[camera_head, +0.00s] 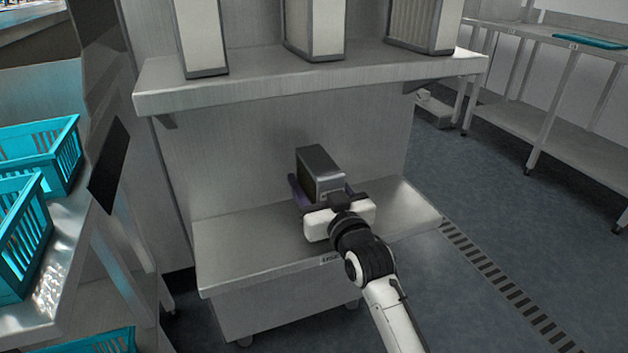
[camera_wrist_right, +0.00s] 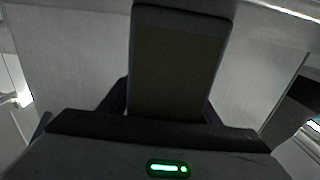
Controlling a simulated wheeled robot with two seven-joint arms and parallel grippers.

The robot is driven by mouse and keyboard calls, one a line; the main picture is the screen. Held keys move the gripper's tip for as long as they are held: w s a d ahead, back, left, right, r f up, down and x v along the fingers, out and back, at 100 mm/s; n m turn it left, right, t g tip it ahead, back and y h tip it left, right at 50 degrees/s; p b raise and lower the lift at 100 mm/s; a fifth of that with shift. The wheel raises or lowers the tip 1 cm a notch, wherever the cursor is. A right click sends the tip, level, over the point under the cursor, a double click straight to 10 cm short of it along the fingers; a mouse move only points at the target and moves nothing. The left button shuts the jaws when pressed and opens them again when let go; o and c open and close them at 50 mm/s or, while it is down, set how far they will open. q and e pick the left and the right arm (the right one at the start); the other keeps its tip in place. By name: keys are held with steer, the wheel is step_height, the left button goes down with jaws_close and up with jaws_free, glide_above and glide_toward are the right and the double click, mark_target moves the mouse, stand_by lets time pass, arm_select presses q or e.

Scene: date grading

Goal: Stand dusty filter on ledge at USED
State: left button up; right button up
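The dusty filter (camera_head: 318,168), a dark block with a grey frame, is upright over the lower ledge (camera_head: 245,248). My right gripper (camera_head: 323,193) has one finger on each side of it and appears shut on it. In the right wrist view the filter's brownish face (camera_wrist_right: 177,70) rises between the two fingers (camera_wrist_right: 168,108). I cannot tell whether its bottom touches the ledge, as the gripper hides it. A small label (camera_head: 330,259) on the ledge's front edge is partly hidden by my right arm. My left gripper is not in view.
An upper shelf (camera_head: 300,88) above the ledge holds pale filters (camera_head: 315,28) in grey frames. Teal crates (camera_head: 22,235) stand on a bench at left. Steel tables (camera_head: 560,120) are at right. The ledge is clear on both sides of the gripper.

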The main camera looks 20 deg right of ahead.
mark_target(318, 192)
steer(key=shift+r, duration=0.15)
steer(key=s+p, duration=0.2)
steer(key=s, duration=1)
steer(key=shift+d, duration=0.15)
